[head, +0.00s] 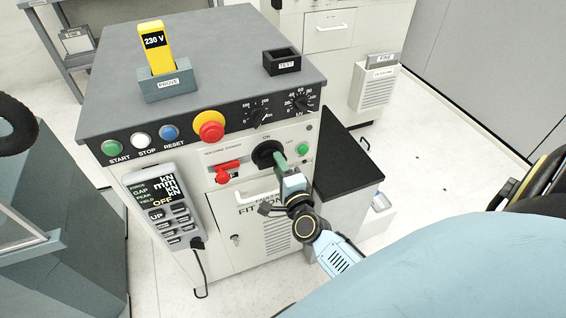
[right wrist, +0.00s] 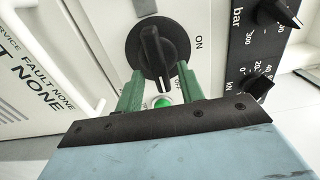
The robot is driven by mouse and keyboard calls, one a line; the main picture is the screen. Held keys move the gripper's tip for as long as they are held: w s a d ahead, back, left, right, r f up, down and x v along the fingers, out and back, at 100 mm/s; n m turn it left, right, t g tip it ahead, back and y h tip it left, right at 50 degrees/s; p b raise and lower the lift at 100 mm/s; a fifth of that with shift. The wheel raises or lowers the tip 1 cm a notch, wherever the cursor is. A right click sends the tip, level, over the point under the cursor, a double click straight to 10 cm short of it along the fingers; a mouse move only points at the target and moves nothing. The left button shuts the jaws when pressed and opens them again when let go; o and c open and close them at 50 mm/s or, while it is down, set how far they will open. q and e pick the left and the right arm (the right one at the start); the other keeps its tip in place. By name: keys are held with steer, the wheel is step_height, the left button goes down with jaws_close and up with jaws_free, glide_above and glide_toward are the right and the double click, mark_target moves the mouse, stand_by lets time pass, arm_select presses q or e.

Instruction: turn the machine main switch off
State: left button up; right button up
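The main switch (head: 266,152) is a black rotary knob on the machine's front panel, with an ON label above it. In the right wrist view the knob's handle (right wrist: 152,45) lies crosswise to the ON label, its white-marked end pointing toward the lit green lamp (right wrist: 162,101). My right gripper (head: 280,161) is at the knob. Its green fingers (right wrist: 159,78) are spread on either side of the handle's marked end, with gaps visible. My left gripper is not in view.
A red lever (head: 228,167) sits left of the switch, with a red emergency button (head: 209,126) above. A handheld pendant (head: 163,208) hangs on the left of the machine. A yellow 230 V probe (head: 155,45) and a TEST box (head: 282,61) stand on top.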

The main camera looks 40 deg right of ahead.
steer(key=v, duration=1.3)
steer(key=shift+s, duration=0.2)
steer(key=s+a+f+n+g+y, duration=0.25)
steer(key=f+n, duration=0.25)
steer(key=f, duration=0.4)
steer(key=s+a+f+n+g+y, duration=0.1)
steer(key=s+f+n+g, duration=0.25)
steer(key=f, duration=0.55)
steer(key=s+a+f+n+g+y, duration=0.1)
steer(key=s+f+n+g+y, duration=0.15)
steer(key=f+n, duration=0.45)
steer(key=s+d+f+n+g+h, duration=0.1)
steer(key=s+d+f+n+g, duration=0.1)
steer(key=s+f+n+g, duration=0.2)
steer(key=s+d+f+n+g+h, duration=0.1)
steer(key=s+d+f+n+g, duration=0.2)
steer(key=s+f, duration=0.8)
steer(key=s+n+g, duration=0.1)
steer(key=s, duration=0.5)
steer(key=shift+f, duration=0.25)
steer(key=shift+s, duration=0.1)
